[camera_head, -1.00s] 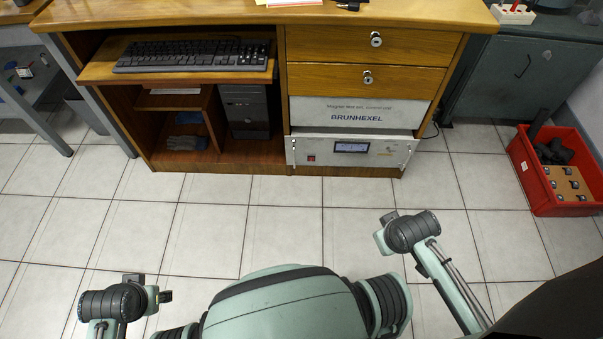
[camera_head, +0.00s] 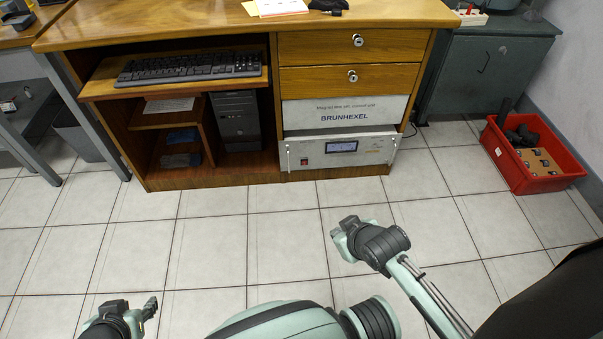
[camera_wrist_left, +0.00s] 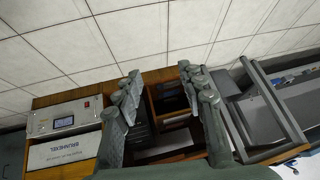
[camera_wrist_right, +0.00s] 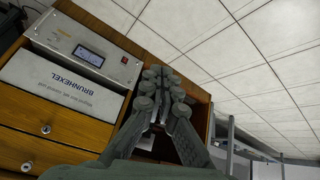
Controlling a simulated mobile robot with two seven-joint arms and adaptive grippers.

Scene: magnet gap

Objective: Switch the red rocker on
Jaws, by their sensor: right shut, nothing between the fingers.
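The red rocker (camera_head: 304,162) is a small red switch low on the left of the front of the white instrument unit (camera_head: 372,153), under the BRUNHEXEL panel. It also shows in the left wrist view (camera_wrist_left: 87,104) and in the right wrist view (camera_wrist_right: 124,60). Whether it is on is too small to tell; the unit's display (camera_head: 342,147) is lit blue. My right gripper (camera_head: 340,231) is shut and empty, in front of the unit and apart from it. My left gripper (camera_head: 151,306) is farther back at lower left; its fingers (camera_wrist_left: 165,88) are spread and empty.
The wooden desk (camera_head: 212,186) holds a keyboard (camera_head: 188,67), a computer tower (camera_head: 236,120) and two drawers (camera_head: 350,79). A red crate (camera_head: 562,180) stands on the floor at right, beside a grey cabinet (camera_head: 495,70). The tiled floor before the desk is clear.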

